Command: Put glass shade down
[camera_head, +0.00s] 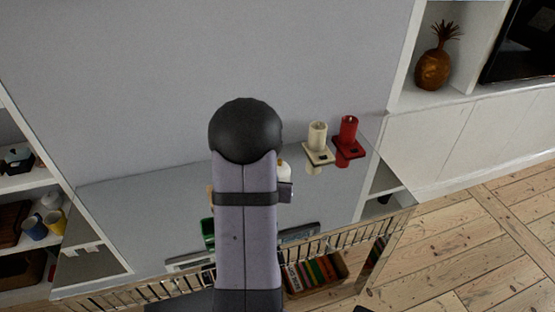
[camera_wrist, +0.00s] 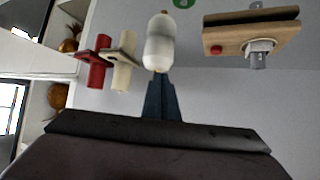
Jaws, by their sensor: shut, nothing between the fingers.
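A white, rounded, elongated object (camera_wrist: 158,45) with small orange-brown ends, which may be the glass shade, appears just beyond my fingertips in the wrist view. My gripper (camera_wrist: 160,78) is shut with nothing between its fingers. Its dark fingers point toward the lower end of the white object; I cannot tell whether they touch it. In the head view, part of a white object (camera_head: 284,170) shows at the right edge of my arm, and my arm hides the rest. My fingers are not clearly visible there.
A cream candle holder (camera_head: 317,140) and a red one (camera_head: 348,138) stand on the reflective grey shelf top (camera_head: 130,215). A green object (camera_head: 208,232) is partly behind my arm. A wooden block (camera_wrist: 250,35) with a red knob shows in the wrist view. The shelf's left part looks clear.

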